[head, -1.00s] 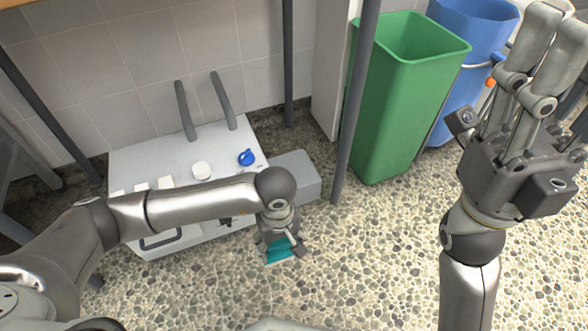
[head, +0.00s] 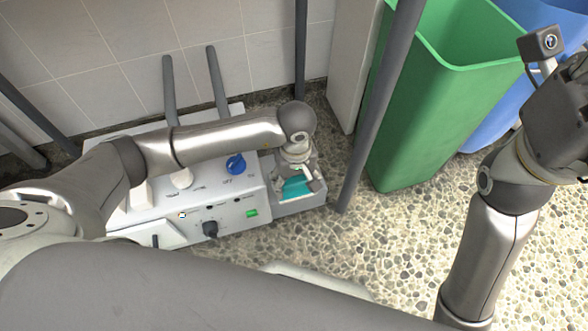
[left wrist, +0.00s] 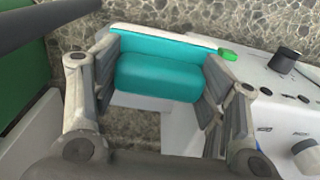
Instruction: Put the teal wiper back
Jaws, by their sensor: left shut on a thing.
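The teal wiper (head: 297,188) is in my left gripper (head: 299,180), over the grey open tray (head: 305,208) on the right side of the white machine. In the left wrist view, the wiper (left wrist: 158,77) has a padded teal body and a pale edge, and the fingers close on its two ends. I cannot tell whether the wiper touches the tray. My right gripper (head: 568,105) is at the right edge of the head view, cut off by the frame, with its fingers not clearly shown.
The white machine (head: 190,210) has a blue knob (head: 236,164) and two dark upright handles. A grey post (head: 372,110) stands just right of the tray. A green bin (head: 420,130) and a blue bin (head: 497,125) stand farther right.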

